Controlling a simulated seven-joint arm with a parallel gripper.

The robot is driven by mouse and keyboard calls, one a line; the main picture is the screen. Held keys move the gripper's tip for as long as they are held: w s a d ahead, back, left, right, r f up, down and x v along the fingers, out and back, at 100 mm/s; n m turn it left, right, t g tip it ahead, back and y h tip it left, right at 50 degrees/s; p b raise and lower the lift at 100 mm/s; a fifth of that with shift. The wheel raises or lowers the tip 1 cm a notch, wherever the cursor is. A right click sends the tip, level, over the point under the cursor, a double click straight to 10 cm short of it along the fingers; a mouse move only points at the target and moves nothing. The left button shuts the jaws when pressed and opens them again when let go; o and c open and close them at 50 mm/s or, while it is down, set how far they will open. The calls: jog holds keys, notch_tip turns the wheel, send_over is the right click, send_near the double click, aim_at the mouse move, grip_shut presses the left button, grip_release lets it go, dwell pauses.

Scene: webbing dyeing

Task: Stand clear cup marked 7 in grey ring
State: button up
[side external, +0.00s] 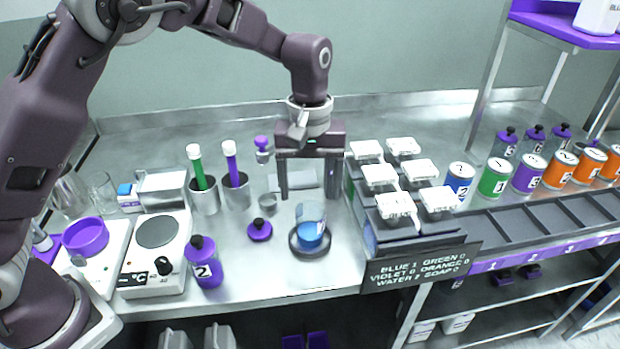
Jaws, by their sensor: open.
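A clear cup (311,219) with blue liquid in its lower part is at the front middle of the steel table. No number 7 can be made out on it. A dark grey ring (294,247) lies on the table around the foot of the cup. The cup looks upright within the ring, but I cannot tell whether it is fully seated. My gripper (309,192) is open, with its fingers pointing down and wide apart. In this view its fingertips are above the cup's rim, and nothing shows held between them.
Left of the ring are a purple-and-black cap (260,230), a purple bottle marked 2 (205,264) and a hotplate (158,258). Tubes stand in metal cups (205,198) behind. White-lidded containers (397,207) stand close on the right, above a dark lettered board (420,266).

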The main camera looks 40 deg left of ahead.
jog(key=s+a+r+m+t+h, duration=0.1)
jog(key=s+a+r+m, duration=0.1)
jog(key=s+a+r, duration=0.4)
jog(key=s+a+r+m+t+h, duration=0.1)
jog(key=s+r, duration=0.6)
jog(key=r, duration=0.3)
jog(key=s+a+f+m+t+y, duration=0.1)
jog(key=s+a+m, duration=0.1)
jog(key=s, duration=0.5)
jog(key=s+a+f+m+t+y, duration=0.1)
jog(key=s+a+m+t, duration=0.1)
jog(key=s, duration=0.6)
jog(key=shift+t, duration=0.3)
